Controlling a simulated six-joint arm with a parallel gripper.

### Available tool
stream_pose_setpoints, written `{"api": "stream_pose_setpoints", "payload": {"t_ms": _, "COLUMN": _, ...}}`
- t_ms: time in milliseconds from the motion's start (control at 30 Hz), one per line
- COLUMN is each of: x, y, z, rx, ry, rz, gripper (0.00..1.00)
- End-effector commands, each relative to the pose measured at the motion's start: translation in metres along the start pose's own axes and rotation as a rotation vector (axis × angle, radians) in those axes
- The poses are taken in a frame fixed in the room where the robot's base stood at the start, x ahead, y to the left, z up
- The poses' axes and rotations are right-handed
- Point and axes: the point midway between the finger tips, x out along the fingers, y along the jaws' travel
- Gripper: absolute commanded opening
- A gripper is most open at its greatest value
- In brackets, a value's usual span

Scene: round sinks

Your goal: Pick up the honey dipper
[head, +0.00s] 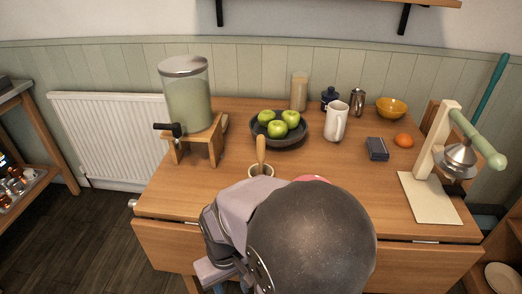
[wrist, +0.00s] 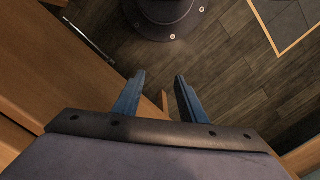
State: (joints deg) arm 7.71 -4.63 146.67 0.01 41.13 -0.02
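A wooden handle (head: 261,150) stands nearly upright at the table's centre left, in or behind a small pale round cup (head: 254,171). It looks like the honey dipper, but its lower end is hidden, so I cannot tell for sure. My gripper (wrist: 158,77) shows in the wrist view with its two blue fingers apart and nothing held between them. It points down past the table's edge at the floor, away from the handle. In the head view my arm covers the front middle of the table and part of the cup's surroundings.
A glass dispenser (head: 188,100) on a wooden stand is at left. Behind the handle is a dark bowl (head: 292,140) of green apples. A white pitcher (head: 335,122), dark box (head: 377,149), orange (head: 404,140) and juice press (head: 431,198) are at right.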

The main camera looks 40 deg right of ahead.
Motion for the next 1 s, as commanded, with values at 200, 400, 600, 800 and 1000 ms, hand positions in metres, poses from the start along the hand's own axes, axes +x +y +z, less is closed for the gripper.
{"api": "stream_pose_setpoints", "payload": {"t_ms": 200, "x": -0.068, "y": 0.019, "z": 0.015, "rx": 0.094, "ry": -0.069, "rz": -0.008, "gripper": 0.38}}
{"api": "stream_pose_setpoints", "payload": {"t_ms": 400, "x": -0.116, "y": 0.035, "z": 0.019, "rx": 0.175, "ry": -0.113, "rz": -0.020, "gripper": 0.38}}
{"api": "stream_pose_setpoints", "payload": {"t_ms": 600, "x": -0.166, "y": 0.053, "z": 0.017, "rx": 0.259, "ry": -0.142, "rz": -0.035, "gripper": 0.38}}
{"api": "stream_pose_setpoints", "payload": {"t_ms": 800, "x": -0.214, "y": 0.075, "z": 0.007, "rx": 0.344, "ry": -0.154, "rz": -0.051, "gripper": 0.38}}
{"api": "stream_pose_setpoints", "payload": {"t_ms": 1000, "x": -0.261, "y": 0.103, "z": -0.012, "rx": 0.424, "ry": -0.137, "rz": -0.064, "gripper": 0.38}}
